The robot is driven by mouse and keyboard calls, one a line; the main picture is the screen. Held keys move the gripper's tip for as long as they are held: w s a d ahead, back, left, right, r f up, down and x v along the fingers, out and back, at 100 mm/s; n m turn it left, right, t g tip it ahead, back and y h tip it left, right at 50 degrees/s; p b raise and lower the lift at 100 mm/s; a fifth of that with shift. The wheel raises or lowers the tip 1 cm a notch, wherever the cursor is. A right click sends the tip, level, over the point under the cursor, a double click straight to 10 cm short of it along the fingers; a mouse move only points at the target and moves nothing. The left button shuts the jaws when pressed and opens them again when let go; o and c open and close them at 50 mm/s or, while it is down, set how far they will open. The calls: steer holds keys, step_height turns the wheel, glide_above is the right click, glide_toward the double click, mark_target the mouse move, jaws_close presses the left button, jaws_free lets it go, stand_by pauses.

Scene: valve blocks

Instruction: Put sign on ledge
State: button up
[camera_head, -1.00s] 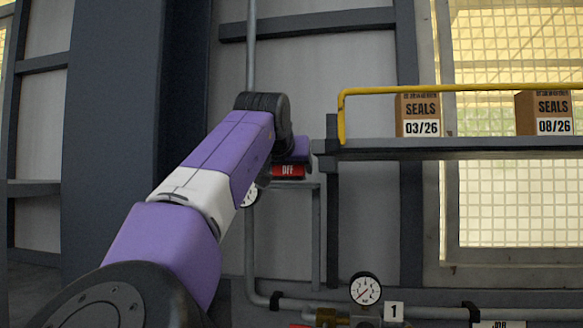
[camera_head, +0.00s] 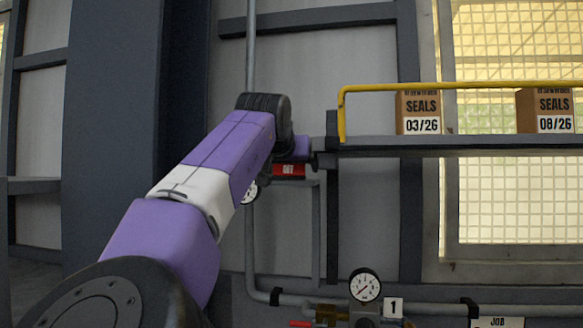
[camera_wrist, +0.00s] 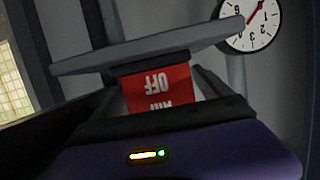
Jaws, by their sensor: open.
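The red sign (camera_head: 289,170) with white "OFF" lettering is under the end of my arm in the head view. In the wrist view the sign (camera_wrist: 158,90) appears upside down, between the dark fingers of my gripper (camera_wrist: 165,98). My gripper is open around it. The grey ledge (camera_wrist: 150,48) crosses the wrist view right at the sign's lower edge, and the sign appears to stand on it or very close to it. In the head view the ledge (camera_head: 308,182) shows just below the sign. The contact itself is hard to see.
A shelf (camera_head: 450,142) with a yellow rail (camera_head: 460,87) and SEALS boxes (camera_head: 418,112) lies right of my gripper. A gauge (camera_wrist: 252,22) is close by. Pipes and another gauge (camera_head: 365,285) are below.

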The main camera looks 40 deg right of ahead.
steer(key=b+v, duration=0.3)
steer(key=v, duration=0.9)
steer(key=shift+r, duration=0.15)
